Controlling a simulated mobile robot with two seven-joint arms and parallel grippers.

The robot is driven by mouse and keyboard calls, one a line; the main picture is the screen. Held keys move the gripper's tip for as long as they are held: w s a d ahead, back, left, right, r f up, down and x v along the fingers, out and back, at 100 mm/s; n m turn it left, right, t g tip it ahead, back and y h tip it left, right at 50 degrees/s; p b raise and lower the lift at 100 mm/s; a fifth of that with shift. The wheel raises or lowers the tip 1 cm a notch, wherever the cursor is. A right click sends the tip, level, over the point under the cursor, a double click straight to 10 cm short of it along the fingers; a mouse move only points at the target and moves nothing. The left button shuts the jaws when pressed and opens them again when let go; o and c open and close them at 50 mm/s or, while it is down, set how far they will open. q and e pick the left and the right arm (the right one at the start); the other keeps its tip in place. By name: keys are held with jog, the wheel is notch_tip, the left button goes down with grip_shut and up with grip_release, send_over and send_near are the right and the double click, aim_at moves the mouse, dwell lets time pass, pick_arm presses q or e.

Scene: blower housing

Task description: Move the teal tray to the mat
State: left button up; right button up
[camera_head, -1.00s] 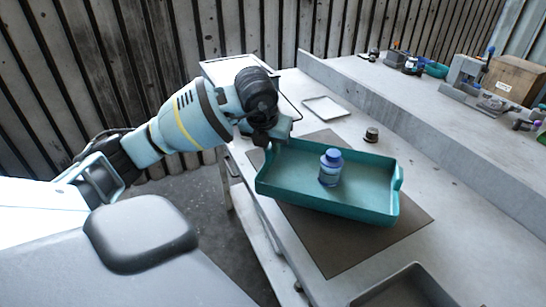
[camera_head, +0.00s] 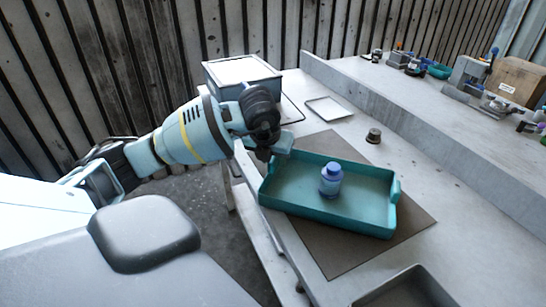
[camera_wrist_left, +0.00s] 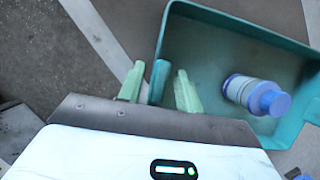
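The teal tray (camera_head: 290,201) sits level on the brown mat (camera_head: 335,262), over its middle and left part. A blue bottle with a blue cap (camera_head: 331,182) stands in the tray; it also shows in the left wrist view (camera_wrist_left: 250,92). My left gripper (camera_head: 268,152) is at the tray's far left end. In the left wrist view its two green fingers (camera_wrist_left: 160,82) stand apart on either side of the tray's end, with a gap beside the wall, so it looks open. My right gripper is not in view.
A grey-blue box (camera_head: 240,72) stands behind my left wrist. A flat white tray (camera_head: 328,108) and a small dark jar (camera_head: 374,135) are beyond the mat. A grey tray (camera_head: 405,292) is at the near edge. A raised ledge (camera_head: 430,110) runs along the right.

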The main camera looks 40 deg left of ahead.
pick_arm(q)
jog(key=shift+s+r, duration=0.1)
jog(key=shift+r, duration=0.35)
jog(key=v, duration=1.1)
jog(key=shift+p, duration=0.4)
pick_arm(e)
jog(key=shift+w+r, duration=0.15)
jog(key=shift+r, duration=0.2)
pick_arm(q)
jog(key=shift+s+r, duration=0.1)
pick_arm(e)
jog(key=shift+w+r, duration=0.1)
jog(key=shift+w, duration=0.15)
pick_arm(q)
jog(key=shift+s, duration=0.1)
